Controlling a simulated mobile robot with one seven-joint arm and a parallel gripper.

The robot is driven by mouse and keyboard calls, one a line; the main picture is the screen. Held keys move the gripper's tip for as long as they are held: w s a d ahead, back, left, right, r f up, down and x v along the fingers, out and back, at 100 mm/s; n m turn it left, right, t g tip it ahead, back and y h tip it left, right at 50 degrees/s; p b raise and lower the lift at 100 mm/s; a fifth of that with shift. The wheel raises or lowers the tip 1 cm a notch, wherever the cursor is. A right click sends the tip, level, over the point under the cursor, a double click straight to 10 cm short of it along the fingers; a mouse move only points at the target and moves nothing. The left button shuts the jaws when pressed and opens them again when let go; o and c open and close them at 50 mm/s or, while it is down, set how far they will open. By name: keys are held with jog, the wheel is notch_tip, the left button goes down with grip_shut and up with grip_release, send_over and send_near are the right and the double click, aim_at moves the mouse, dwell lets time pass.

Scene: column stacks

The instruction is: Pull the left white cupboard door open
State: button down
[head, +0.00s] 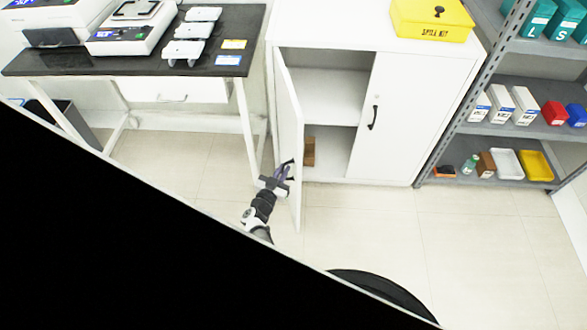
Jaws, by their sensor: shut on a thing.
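The white cupboard (424,63) stands against the back wall. Its left door (291,135) is swung well open and shows nearly edge-on, hinged at the cupboard's left side. My gripper (285,168) is at the outer face of this door, low down, shut on its handle; the handle itself is mostly hidden by the fingers. The right door (393,120) is closed, with a black handle (373,117). Inside the open half are a shelf and a brown box (309,152) on the floor of the cupboard.
A dark-topped bench (105,62) with scales stands left of the cupboard, its leg close to the open door. A grey shelf rack (477,125) stands at the right. A yellow spill kit (432,20) sits on the cupboard. The floor in front is clear.

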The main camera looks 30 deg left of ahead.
jog(key=shift+s+a+r+m+h+b, duration=0.1)
jog(key=shift+s+a+m+h+b, duration=0.4)
jog(key=shift+a, duration=0.3)
jog(key=shift+s+a+f+m+h+b, duration=0.15)
jog(key=shift+s+a+h+b, duration=0.15)
jog(key=shift+a+h, duration=0.4)
jog(key=shift+s+a+r+m+h+b, duration=0.15)
jog(key=shift+s+a+m+h+b, duration=0.25)
jog(key=shift+a, duration=0.55)
jog(key=c, duration=1.6)
grip_release()
jog(key=shift+c, duration=0.2)
jog(key=shift+o, duration=0.2)
jog(key=shift+s, duration=0.1)
jog(key=s+a, duration=0.2)
jog(key=s, duration=1.1)
jog(key=shift+s+p, duration=0.25)
jog(key=shift+p, duration=0.05)
